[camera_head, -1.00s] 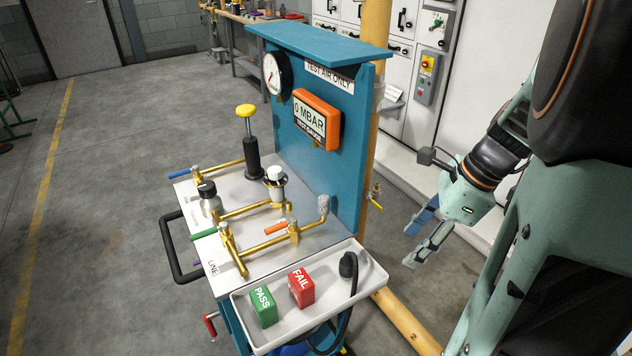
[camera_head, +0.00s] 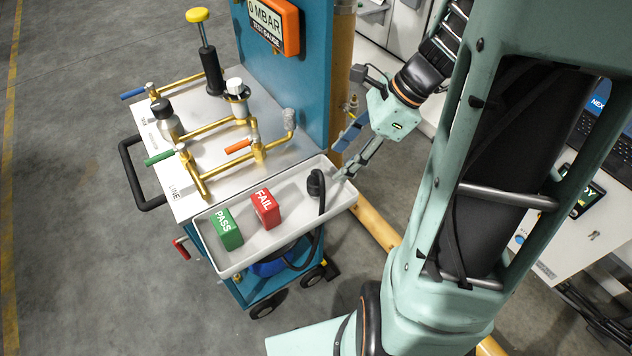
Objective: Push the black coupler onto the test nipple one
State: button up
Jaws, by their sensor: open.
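The black coupler (camera_head: 315,184) sits at the right end of the white tray (camera_head: 285,238) on the cart's front, with a black hose running from it over the tray's front edge. My gripper (camera_head: 337,163) is open and empty, just right of the coupler in the picture, its fingers pointing down-left. The fingertips appear close to the coupler, but I cannot tell the exact gap. Brass pipework (camera_head: 204,127) with valves lies on the cart top. A grey knurled fitting (camera_head: 289,119) stands at its right end; I cannot tell which fitting is test nipple one.
A green PASS block (camera_head: 228,229) and a red FAIL block (camera_head: 265,209) stand in the tray. A blue upright panel (camera_head: 312,75) with an orange gauge (camera_head: 273,22) rises behind the pipework. A yellow-topped black hand pump (camera_head: 211,70) stands at the back left. A yellow pipe (camera_head: 376,222) runs beside the cart.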

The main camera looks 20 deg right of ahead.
aim_at(316, 181)
jog(key=b+x, duration=0.1)
jog(key=x, duration=0.4)
jog(key=shift+a+f, duration=0.1)
jog(key=shift+f, duration=0.15)
jog(key=shift+w, duration=0.1)
jog(key=x, duration=0.1)
jog(key=b+x, duration=0.1)
jog(key=x, duration=0.3)
jog(key=shift+w+a+b, duration=0.15)
jog(key=shift+w+b, duration=0.15)
jog(key=shift+w, duration=0.1)
jog(key=shift+r, duration=0.1)
jog(key=c, duration=1.2)
